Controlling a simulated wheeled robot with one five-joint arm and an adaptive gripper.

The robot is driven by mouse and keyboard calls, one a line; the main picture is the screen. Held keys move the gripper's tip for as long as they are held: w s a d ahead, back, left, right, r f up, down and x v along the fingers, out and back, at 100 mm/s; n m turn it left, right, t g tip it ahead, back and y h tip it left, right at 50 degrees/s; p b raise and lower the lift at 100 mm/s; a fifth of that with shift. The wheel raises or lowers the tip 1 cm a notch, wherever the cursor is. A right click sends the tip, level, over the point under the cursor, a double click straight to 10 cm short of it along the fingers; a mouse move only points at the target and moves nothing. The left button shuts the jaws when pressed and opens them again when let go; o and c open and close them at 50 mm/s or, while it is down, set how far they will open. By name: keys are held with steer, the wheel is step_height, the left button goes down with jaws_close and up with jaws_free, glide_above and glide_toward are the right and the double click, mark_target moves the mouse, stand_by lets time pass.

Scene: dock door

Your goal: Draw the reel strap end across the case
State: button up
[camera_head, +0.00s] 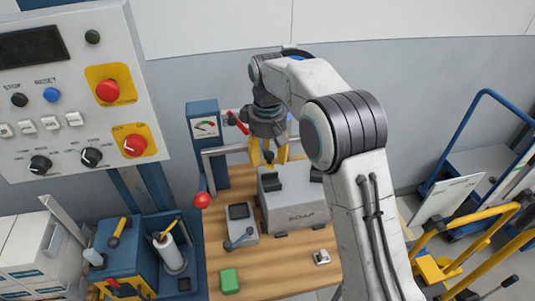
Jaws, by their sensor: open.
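A red-handled part (237,122) stands just left of my gripper, by the blue gauge post. I cannot make out the reel strap end for certain; it may be hidden behind my gripper or arm.
The wooden bench (262,275) also holds a grey device with a lever (240,225), a green block (229,281) and a small pale part (322,257). A red-knobbed lever (202,200) stands left. A control panel (75,85) fills the upper left; carts (480,180) stand right.

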steer(key=shift+r, duration=0.15)
step_height(320, 180, up, 12)
steer(key=shift+f, duration=0.2)
stand_by(0.5)
steer(key=shift+r, duration=0.1)
stand_by(0.4)
